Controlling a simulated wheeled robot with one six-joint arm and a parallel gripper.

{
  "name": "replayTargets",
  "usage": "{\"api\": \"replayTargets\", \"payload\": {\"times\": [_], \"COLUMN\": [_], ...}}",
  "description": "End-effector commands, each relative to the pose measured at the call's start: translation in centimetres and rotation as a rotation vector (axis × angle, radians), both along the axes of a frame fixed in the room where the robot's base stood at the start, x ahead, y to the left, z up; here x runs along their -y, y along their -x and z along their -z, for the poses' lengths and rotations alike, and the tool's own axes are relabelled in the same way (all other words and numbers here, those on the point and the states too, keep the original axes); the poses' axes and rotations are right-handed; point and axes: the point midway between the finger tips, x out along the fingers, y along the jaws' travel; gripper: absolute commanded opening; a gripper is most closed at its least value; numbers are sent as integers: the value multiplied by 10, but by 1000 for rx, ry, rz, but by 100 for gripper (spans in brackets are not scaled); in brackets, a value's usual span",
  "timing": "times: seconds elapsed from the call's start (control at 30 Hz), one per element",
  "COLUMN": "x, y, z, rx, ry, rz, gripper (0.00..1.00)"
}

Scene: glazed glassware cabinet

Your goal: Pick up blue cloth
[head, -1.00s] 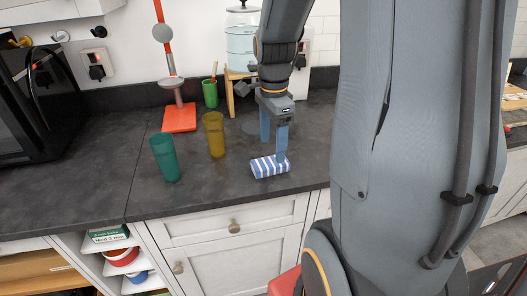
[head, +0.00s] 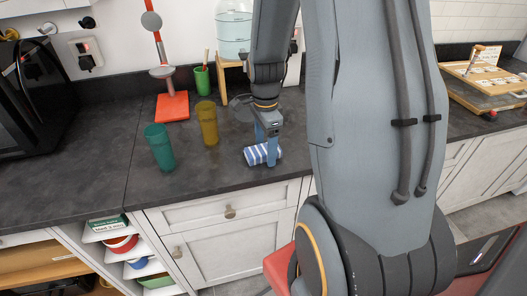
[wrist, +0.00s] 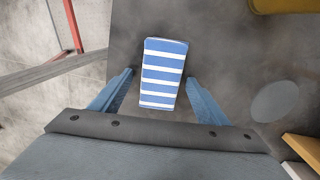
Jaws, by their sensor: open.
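The blue cloth (head: 257,155) is a folded bundle with blue and white stripes, lying on the dark countertop near its front edge. In the wrist view the cloth (wrist: 163,75) sits between and a little beyond the two blue fingertips. My gripper (head: 267,150) is open and points down at the cloth, with its fingers overlapping it in the head view. In the wrist view my gripper (wrist: 160,78) has one finger on each side of the cloth, with a gap showing on both sides. Whether the fingertips reach the counter cannot be told.
A green cup (head: 160,148) and an amber cup (head: 208,124) stand left of the cloth. Behind them are a red-based stand (head: 173,106), a smaller green cup (head: 202,82) with a stick, and a glass dispenser (head: 232,35). A black microwave (head: 40,90) is at far left.

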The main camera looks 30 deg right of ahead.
Motion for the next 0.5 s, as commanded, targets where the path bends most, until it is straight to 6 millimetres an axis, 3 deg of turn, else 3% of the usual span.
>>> {"api": "replayTargets", "payload": {"times": [0.2, 0.43, 0.5], "x": [0, 0, 0], "y": [0, 0, 0], "z": [0, 0, 0], "rx": [0, 0, 0], "ry": [0, 0, 0], "rz": [0, -1, -1], "gripper": [67, 28, 25]}}
